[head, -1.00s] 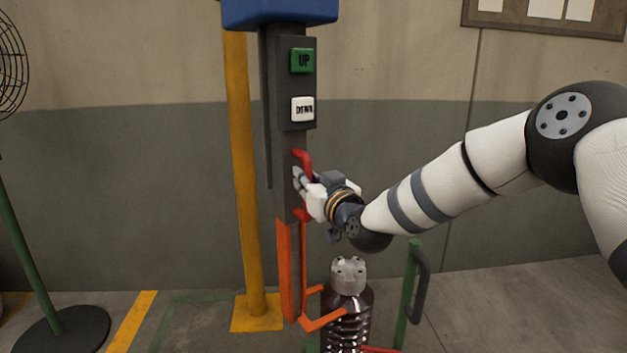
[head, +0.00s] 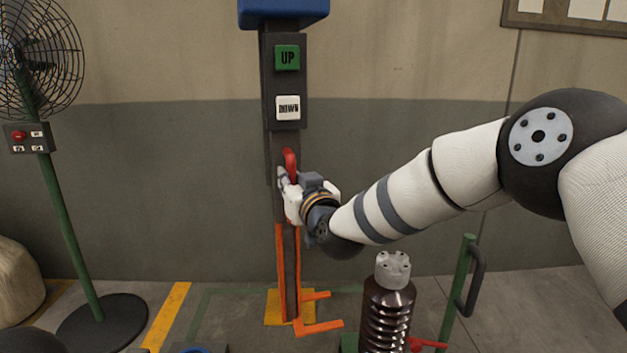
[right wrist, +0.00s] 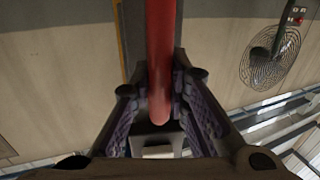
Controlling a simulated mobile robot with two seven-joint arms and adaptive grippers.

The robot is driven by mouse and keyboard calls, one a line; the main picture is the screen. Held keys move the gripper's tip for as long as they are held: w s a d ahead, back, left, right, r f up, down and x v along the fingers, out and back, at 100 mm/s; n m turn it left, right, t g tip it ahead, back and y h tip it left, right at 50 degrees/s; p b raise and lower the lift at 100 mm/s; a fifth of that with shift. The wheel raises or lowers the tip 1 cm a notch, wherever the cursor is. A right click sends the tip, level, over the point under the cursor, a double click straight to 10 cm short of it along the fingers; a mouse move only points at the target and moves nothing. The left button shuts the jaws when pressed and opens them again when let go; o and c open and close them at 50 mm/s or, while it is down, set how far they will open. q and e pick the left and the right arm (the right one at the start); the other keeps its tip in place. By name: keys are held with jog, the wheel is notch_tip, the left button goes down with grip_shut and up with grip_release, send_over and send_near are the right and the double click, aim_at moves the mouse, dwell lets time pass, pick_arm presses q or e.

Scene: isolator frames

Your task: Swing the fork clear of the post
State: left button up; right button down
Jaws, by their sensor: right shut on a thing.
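The orange fork (head: 318,327) sits low on the dark upright column (head: 286,145) of the lift, its two tines pointing right. The brown ribbed post (head: 386,312) with a grey metal cap stands to the right of the tine tips, with a gap between them in the head view. My right gripper (head: 286,182) is shut on the red handle (head: 290,160) on the column. In the right wrist view the red bar (right wrist: 160,55) runs between the fingers of my right gripper (right wrist: 160,90). My left gripper is out of view.
The column carries a green UP button (head: 287,58) and a white DOWN button (head: 288,108). A green stand with a dark handle (head: 472,283) is right of the post. A fan (head: 38,70) stands at the left.

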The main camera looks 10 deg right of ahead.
jog(key=shift+a+f, duration=0.15)
jog(key=shift+a, duration=2.2)
jog(key=c, duration=1.5)
grip_release()
jog(key=shift+w, duration=0.1)
jog(key=shift+c, duration=0.2)
